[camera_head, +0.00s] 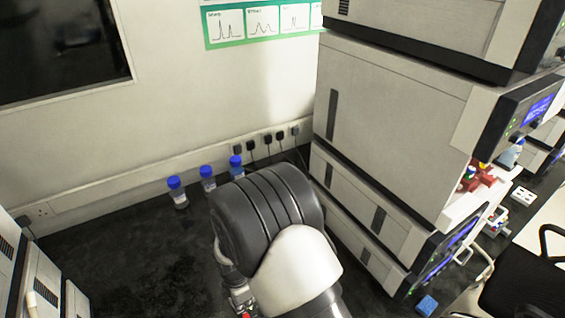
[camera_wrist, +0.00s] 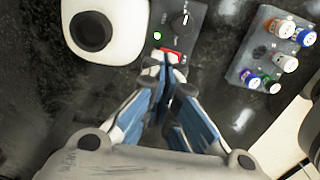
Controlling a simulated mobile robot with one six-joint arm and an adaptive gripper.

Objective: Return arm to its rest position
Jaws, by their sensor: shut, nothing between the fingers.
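My gripper (camera_wrist: 168,62) shows in the wrist view with its blue and grey fingers brought together at the tips, shut and empty. The tips appear over the edge of a grey control panel (camera_wrist: 193,15) with a black knob, a green light and a red switch. I cannot tell whether they touch it. In the head view my arm (camera_head: 270,225) stands in the lower middle, a dark ribbed joint with a white link. My gripper is mostly hidden behind it there.
Three blue-capped bottles (camera_head: 207,180) stand by the back wall. A tall instrument stack (camera_head: 385,110) rises close to my arm's right. Another instrument (camera_head: 30,275) stands at lower left. The dark bench (camera_head: 135,245) is clear between. A grey rack (camera_wrist: 270,60) holds several capped vials.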

